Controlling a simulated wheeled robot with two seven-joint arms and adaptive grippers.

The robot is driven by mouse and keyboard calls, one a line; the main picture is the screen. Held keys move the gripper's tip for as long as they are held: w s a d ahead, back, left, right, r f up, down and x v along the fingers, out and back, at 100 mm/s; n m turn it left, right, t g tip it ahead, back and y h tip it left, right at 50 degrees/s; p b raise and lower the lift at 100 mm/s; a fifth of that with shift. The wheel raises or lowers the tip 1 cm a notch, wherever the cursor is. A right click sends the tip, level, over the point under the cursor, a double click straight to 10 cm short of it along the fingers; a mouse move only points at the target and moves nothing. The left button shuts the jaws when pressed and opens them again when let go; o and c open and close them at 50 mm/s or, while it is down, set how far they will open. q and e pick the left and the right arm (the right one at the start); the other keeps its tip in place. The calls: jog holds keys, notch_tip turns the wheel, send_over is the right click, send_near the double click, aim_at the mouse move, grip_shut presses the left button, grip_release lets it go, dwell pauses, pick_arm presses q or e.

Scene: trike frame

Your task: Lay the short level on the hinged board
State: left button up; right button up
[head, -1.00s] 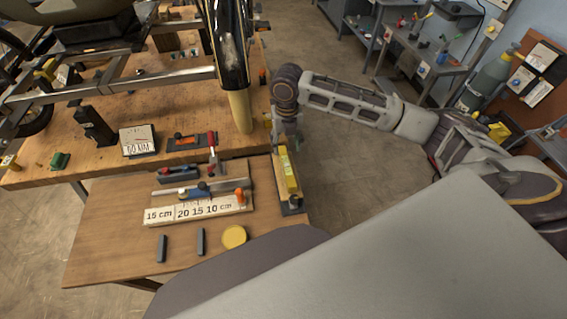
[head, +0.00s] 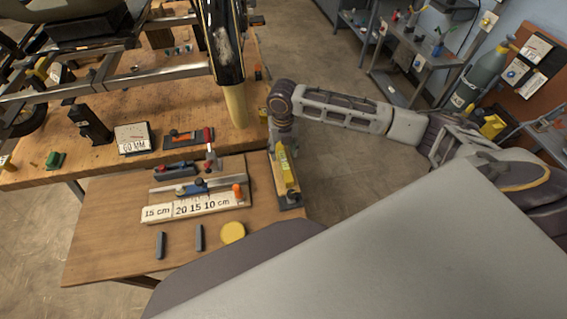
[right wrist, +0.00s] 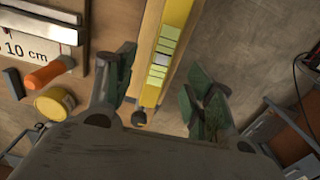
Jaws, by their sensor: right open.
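The short yellow level (head: 288,178) lies lengthwise along a narrow wooden board (head: 278,188) at the right edge of the low table. I take this to be the hinged board; its hinge is not clear to me. My right gripper (head: 281,142) is over the far part of the level, pointing down. In the right wrist view my right gripper (right wrist: 158,78) is open, with green-padded fingers apart and the level (right wrist: 165,60) running between them. I cannot tell whether a finger touches it. My left gripper is not in view.
A marked ruler board (head: 195,206) with a metal bar and clamps lies left of the narrow board. A round yellow tin (head: 233,232) and two dark blocks (head: 160,245) are nearer. A workbench (head: 75,165) with a trike frame (head: 110,80) stands behind.

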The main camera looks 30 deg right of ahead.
aim_at(284, 160)
jog(key=shift+f, duration=1.3)
jog(key=shift+d+f, duration=0.1)
jog(key=shift+f, duration=2.5)
jog(key=c, duration=1.2)
jog(key=shift+r, duration=0.1)
jog(key=shift+r, duration=4.95)
jog(key=shift+w, duration=0.1)
